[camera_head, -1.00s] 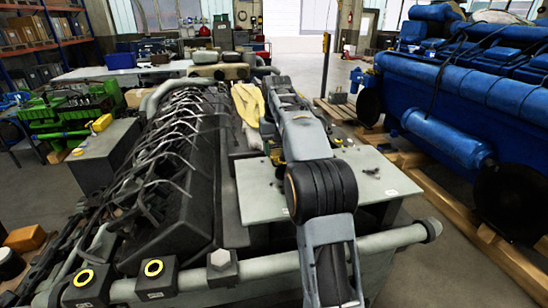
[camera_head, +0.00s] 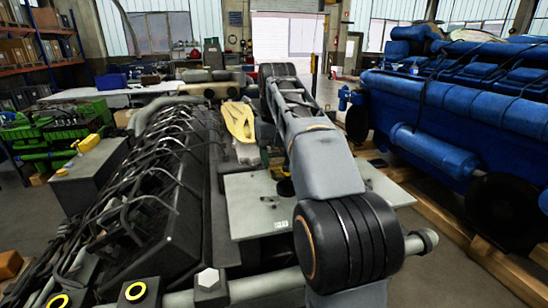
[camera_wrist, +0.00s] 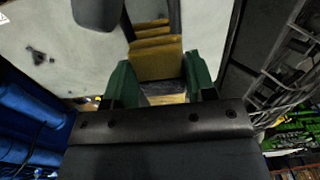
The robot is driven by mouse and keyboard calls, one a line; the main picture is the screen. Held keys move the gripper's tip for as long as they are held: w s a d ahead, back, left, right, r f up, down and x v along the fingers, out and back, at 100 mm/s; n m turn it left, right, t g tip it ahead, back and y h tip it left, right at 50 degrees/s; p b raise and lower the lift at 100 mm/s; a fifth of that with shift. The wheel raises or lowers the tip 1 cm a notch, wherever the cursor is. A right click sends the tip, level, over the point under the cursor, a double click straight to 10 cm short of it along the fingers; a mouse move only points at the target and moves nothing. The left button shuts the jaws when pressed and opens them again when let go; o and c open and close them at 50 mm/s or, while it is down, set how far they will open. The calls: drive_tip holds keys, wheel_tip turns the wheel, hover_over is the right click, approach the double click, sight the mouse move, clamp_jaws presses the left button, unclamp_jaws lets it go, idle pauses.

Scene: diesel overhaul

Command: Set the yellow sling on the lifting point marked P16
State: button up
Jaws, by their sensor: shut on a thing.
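In the wrist view my gripper (camera_wrist: 158,80) has its two green fingers on either side of an ochre-yellow banded thing, which looks like the yellow sling (camera_wrist: 158,60). The gripper is shut on it. A grey plate lies behind the sling in that view. In the head view the gripper is mostly hidden behind my arm; a small yellow part (camera_head: 284,188) shows over the grey plate (camera_head: 250,205). I cannot read any P16 mark. The plate has a small white label (camera_head: 279,225), too small to read.
A paler yellow folded bundle (camera_head: 239,121) lies beyond the plate. The black engine bank with bent pipes (camera_head: 165,175) runs along the left. Yellow-ringed black blocks (camera_head: 135,291) stand at the front. A blue engine (camera_head: 450,110) stands at right, with floor between.

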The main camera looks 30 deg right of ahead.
sight(276, 159)
drive_tip(key=shift+r+p, duration=1)
drive_tip(key=shift+r, duration=0.05)
wheel_tip(276, 159, up, 3)
drive_tip(key=p, duration=0.3)
drive_tip(key=shift+p, duration=0.3)
drive_tip(key=shift+s+a+f, duration=0.1)
drive_tip(key=shift+s+a, duration=0.05)
idle(0.4)
